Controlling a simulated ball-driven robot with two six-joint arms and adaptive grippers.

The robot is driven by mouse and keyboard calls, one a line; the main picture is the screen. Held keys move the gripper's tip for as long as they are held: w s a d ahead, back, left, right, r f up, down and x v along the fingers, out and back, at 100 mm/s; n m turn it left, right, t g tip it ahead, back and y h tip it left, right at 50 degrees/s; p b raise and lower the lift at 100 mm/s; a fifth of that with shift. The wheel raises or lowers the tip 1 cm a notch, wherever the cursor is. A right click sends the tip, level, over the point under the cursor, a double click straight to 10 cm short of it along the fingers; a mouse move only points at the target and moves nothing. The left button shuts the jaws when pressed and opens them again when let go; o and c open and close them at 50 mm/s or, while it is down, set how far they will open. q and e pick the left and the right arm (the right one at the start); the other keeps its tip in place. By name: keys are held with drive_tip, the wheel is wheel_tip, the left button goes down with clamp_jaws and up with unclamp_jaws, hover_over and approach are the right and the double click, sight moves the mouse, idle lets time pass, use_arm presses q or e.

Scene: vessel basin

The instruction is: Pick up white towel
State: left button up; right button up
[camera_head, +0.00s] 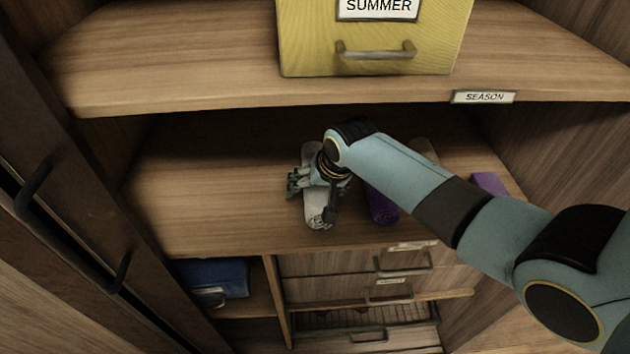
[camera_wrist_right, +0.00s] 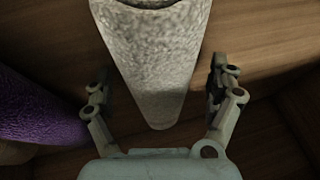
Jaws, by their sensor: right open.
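The white towel (camera_head: 318,212) is rolled up and lies on the middle shelf, with its near end toward the shelf's front edge. In the right wrist view the white towel (camera_wrist_right: 153,60) lies between the two fingers. My right gripper (camera_head: 314,185) is over the towel and hides its middle part. In the right wrist view my right gripper (camera_wrist_right: 160,95) is open, with one finger on each side of the roll. A gap shows on the right side; I cannot tell whether the left finger touches. My left gripper is not in view.
A purple towel roll (camera_head: 382,205) lies just right of the white one, and another purple item (camera_head: 489,184) lies farther right. The upper shelf (camera_head: 180,70) with a yellow box (camera_head: 375,40) overhangs. The middle shelf's left side (camera_head: 215,180) is clear.

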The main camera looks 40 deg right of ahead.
drive_tip(key=shift+c, duration=0.5)
drive_tip(key=c, duration=1.2)
drive_tip(key=shift+c, duration=0.2)
